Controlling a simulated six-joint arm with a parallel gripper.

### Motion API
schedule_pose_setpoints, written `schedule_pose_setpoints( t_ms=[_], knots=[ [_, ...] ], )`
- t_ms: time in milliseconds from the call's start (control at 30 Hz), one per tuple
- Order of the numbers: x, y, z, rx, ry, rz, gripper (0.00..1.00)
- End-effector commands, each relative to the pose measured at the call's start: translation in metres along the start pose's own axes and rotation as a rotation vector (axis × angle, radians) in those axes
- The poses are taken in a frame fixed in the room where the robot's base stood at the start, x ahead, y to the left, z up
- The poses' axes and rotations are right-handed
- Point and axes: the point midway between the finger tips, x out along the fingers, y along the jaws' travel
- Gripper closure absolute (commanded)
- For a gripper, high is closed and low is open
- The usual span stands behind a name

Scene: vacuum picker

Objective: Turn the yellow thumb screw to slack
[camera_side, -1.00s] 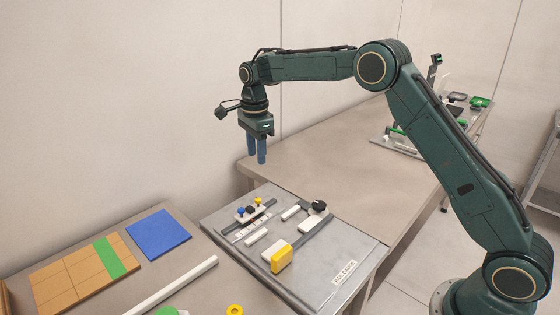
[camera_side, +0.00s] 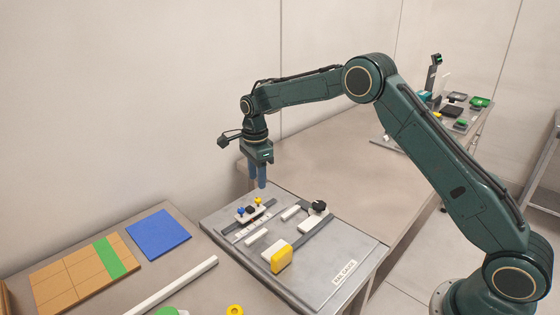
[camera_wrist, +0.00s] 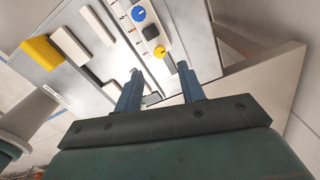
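The yellow thumb screw (camera_side: 258,201) stands on a small white carriage on the rail of the grey rail gauge plate (camera_side: 330,268). A blue knob (camera_side: 240,211) and a black block (camera_side: 250,209) are beside it. In the wrist view the yellow thumb screw (camera_wrist: 160,52) lies ahead of the fingertips, with the blue knob (camera_wrist: 138,14) farther up. My gripper (camera_side: 258,186) points down just above the screw and apart from it. In the wrist view my gripper (camera_wrist: 160,70) has its two blue fingers spread, with nothing between them.
A large yellow block (camera_side: 282,258), white blocks (camera_side: 311,226) and a black knob (camera_side: 318,206) sit on the same plate. A blue mat (camera_side: 158,236), an orange tiled board (camera_side: 75,277) and a white rod (camera_side: 180,285) lie to the left.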

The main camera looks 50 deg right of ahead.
Motion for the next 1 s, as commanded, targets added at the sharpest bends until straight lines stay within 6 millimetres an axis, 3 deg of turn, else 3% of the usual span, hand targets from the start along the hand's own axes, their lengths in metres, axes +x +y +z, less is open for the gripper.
schedule_pose_setpoints(
  t_ms=[200, 400, 867, 1000],
  knots=[
    [0.034, 0.0, 0.0, 0.0, 0.0, 0.002, 0.61],
    [0.055, 0.0, 0.0, 0.0, 0.0, 0.001, 0.61],
    [0.064, 0.0, 0.0, 0.0, 0.0, -0.001, 0.61],
    [0.064, 0.0, 0.0, 0.0, 0.0, -0.001, 0.84]
  ],
)
